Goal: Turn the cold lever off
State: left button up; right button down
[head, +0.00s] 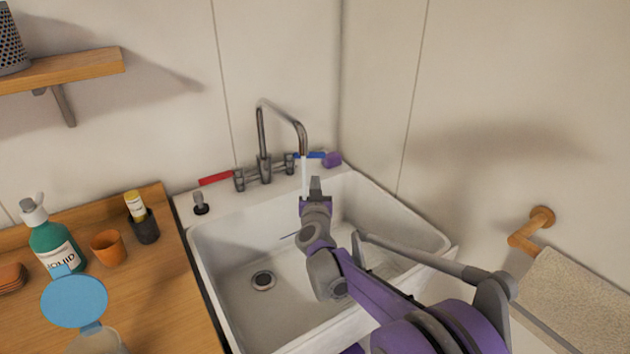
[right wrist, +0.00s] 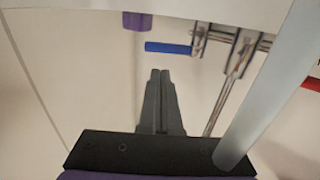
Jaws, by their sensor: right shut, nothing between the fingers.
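The blue cold lever (head: 309,155) points right from the grey tap (head: 264,165) at the back of the sink. The red lever (head: 215,179) points left. A pale stream of water (head: 304,177) falls from the spout. My right gripper (head: 315,181) is shut and empty, over the sink in front of the blue lever and apart from it. In the right wrist view the closed fingertips (right wrist: 160,72) sit just below the blue lever (right wrist: 168,48) in the picture, with the water stream (right wrist: 268,90) to their right. My left gripper is not in view.
A purple block (head: 332,160) lies on the sink ledge beside the blue lever's end. A wooden counter (head: 160,300) with a green bottle (head: 53,240) and orange cup (head: 108,248) is at left. A wall closes the right side.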

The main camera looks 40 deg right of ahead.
aim_at(318, 157)
jog(key=x, duration=1.1)
jog(key=shift+w+d+f, duration=0.1)
jog(key=shift+d, duration=0.05)
jog(key=shift+d, duration=0.15)
jog(key=shift+w+d+f+b, duration=0.1)
jog(key=shift+w+d+b, duration=0.45)
jog(key=shift+d, duration=0.25)
jog(key=shift+b+x, duration=0.65)
jog(key=shift+x, duration=0.75)
jog(key=shift+d, duration=0.1)
jog(key=shift+r, duration=0.2)
